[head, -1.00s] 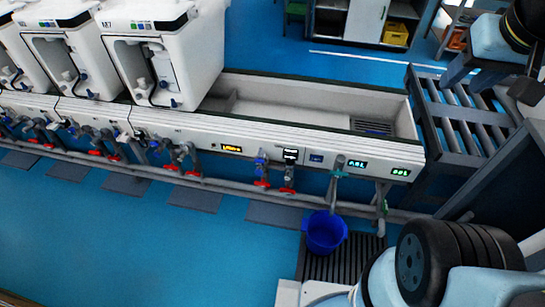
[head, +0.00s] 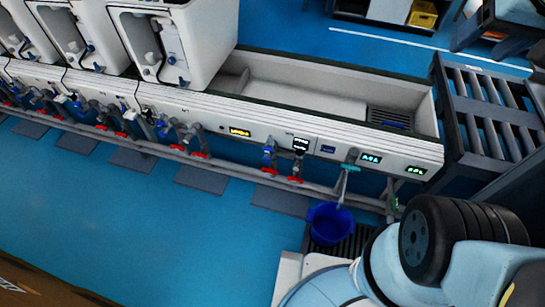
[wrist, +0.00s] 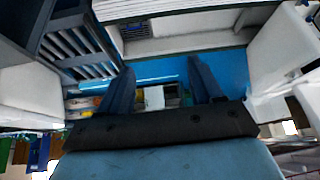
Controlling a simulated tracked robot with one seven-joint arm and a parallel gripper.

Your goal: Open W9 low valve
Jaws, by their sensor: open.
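Several valves with red handles hang along the front of the test line in the head view. One pair (head: 283,165) is near the middle, with a blue part on the left one. Another valve group (head: 195,145) is further left, and more run to the left edge. I cannot read a W9 label, so I cannot tell which is the W9 low valve. My gripper (wrist: 160,82) shows in the wrist view with its two dark blue fingers wide apart and nothing between them. It is not distinguishable in the head view and is not at any valve there.
A blue bucket (head: 330,224) stands on a dark grate below a drain pipe. White toilet units (head: 205,45) stand on the line beside an open trough (head: 300,97). A roller conveyor (head: 490,110) is at the right. Blue floor (head: 150,225) in front is clear.

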